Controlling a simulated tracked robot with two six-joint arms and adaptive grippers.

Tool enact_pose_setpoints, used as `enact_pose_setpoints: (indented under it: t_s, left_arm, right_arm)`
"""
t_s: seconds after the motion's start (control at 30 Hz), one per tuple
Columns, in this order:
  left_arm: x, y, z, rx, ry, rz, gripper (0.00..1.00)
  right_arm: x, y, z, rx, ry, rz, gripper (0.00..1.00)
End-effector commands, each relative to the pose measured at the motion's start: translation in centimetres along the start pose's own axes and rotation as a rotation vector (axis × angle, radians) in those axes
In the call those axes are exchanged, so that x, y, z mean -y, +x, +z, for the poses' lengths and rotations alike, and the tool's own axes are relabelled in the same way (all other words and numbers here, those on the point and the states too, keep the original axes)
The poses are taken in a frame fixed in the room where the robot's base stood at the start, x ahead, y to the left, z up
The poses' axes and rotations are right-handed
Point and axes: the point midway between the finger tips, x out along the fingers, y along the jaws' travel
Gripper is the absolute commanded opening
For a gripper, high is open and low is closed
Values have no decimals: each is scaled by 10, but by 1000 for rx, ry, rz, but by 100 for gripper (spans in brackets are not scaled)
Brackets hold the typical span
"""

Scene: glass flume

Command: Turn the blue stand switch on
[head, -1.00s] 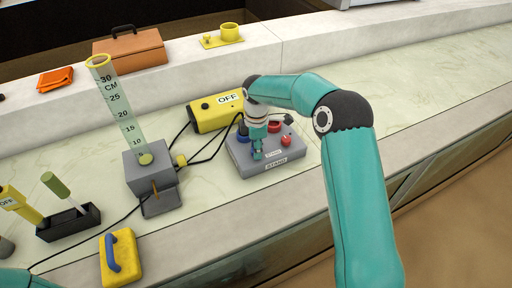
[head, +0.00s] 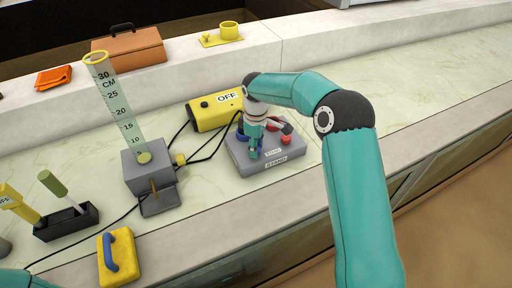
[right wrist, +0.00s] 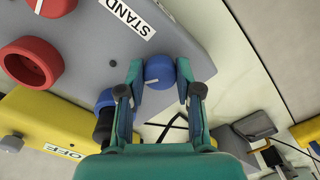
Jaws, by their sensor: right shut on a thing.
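The grey stand box (head: 240,158) sits on the counter in the middle of the head view. It carries blue and red knobs and STAND labels. My right gripper (head: 253,153) reaches down over its left front part. In the right wrist view a round blue knob (right wrist: 159,72) lies between the fingertips of my right gripper (right wrist: 163,82), which is shut on it. A second blue knob (right wrist: 105,98) is partly hidden behind one finger. A large red knob (right wrist: 30,62) stands apart from the fingers. My left gripper is not in view.
A yellow box (head: 213,112) marked OFF stands behind the stand box, with black cables. A grey block (head: 150,172) with a clear measuring tube (head: 118,112) stands to the left. A yellow block with a blue handle (head: 120,256) is at front left. The counter at right is clear.

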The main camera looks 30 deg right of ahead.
Motion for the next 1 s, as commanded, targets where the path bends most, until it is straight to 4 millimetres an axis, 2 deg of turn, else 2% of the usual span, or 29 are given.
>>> enact_pose_setpoints:
  t_s: [0.7, 1.0]
  left_arm:
    - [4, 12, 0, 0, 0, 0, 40]
    - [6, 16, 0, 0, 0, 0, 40]
  right_arm:
    - [-1, -1, -1, -7, 677, 5, 0]
    - [-1, -2, -2, -8, 914, 5, 0]
